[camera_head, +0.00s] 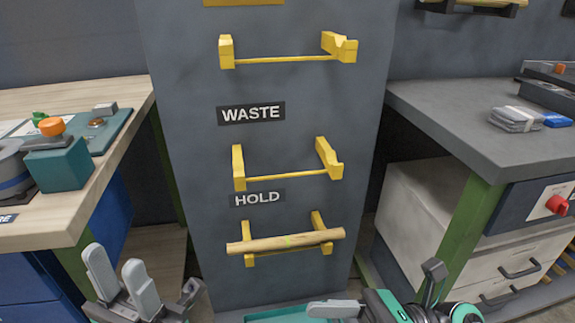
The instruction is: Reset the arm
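My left gripper (113,259) is at the bottom left, in front of the panel's lower left side. Its two pale grey fingers point up and stand apart with nothing between them. My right gripper (334,309) is at the bottom edge, right of the middle. One pale finger shows, pointing left; the rest is cut off or hidden, so its opening cannot be told. A turned wooden rod (286,242) lies across the lowest yellow rack (250,260), below the HOLD label (258,198). Both grippers are apart from the rod.
Two empty yellow racks (290,176) (285,59) sit higher on the grey panel (190,150), with a WASTE label (251,113) between them. A wooden bench (90,205) with equipment stands left. A grey-topped bench (450,120) with drawers stands right. A teal tray (275,313) is at the bottom.

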